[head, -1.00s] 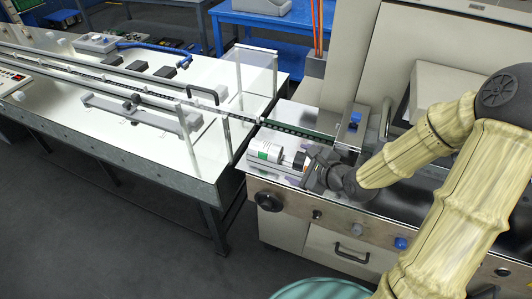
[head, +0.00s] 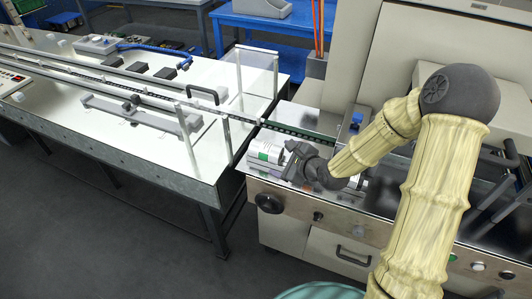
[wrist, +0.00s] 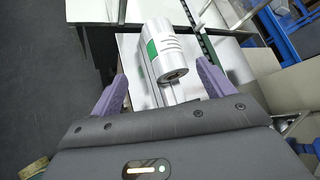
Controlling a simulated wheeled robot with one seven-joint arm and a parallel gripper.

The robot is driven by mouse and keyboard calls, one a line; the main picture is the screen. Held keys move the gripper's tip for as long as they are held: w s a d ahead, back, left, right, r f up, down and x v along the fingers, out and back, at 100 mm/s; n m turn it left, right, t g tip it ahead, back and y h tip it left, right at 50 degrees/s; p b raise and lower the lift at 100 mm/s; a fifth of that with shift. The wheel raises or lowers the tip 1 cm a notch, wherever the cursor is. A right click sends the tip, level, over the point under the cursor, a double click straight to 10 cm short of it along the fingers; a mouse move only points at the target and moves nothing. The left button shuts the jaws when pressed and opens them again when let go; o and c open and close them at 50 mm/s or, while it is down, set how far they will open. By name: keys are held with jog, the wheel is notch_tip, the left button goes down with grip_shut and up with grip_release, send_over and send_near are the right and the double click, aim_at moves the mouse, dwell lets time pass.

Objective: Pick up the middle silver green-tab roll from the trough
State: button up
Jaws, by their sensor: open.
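A silver roll with a green tab (head: 266,152) lies at the left end of the machine's top, in or on the trough. In the wrist view the silver green-tab roll (wrist: 168,46) lies ahead, its dark-cored end facing me, with another pale cylinder edge close along its left side. My gripper (head: 292,158) is at the roll's right end in the head view and hides part of it. In the wrist view my gripper (wrist: 162,74) is open, its purple fingers on either side of the roll's near end, with nothing clearly held. I cannot tell whether the fingers touch it.
A narrow conveyor track (head: 285,128) runs behind the roll. A white table (head: 140,145) with a clear guard (head: 258,80) stands to the left. The machine's tall housing (head: 390,60) rises behind my arm. Knobs line the front panel (head: 335,215).

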aim_at(269, 152)
jog(key=shift+x, duration=1.9)
jog(key=shift+x, duration=2.65)
jog(key=shift+w+d+r, duration=0.15)
jog(key=c, duration=1.3)
jog(key=shift+r, duration=0.1)
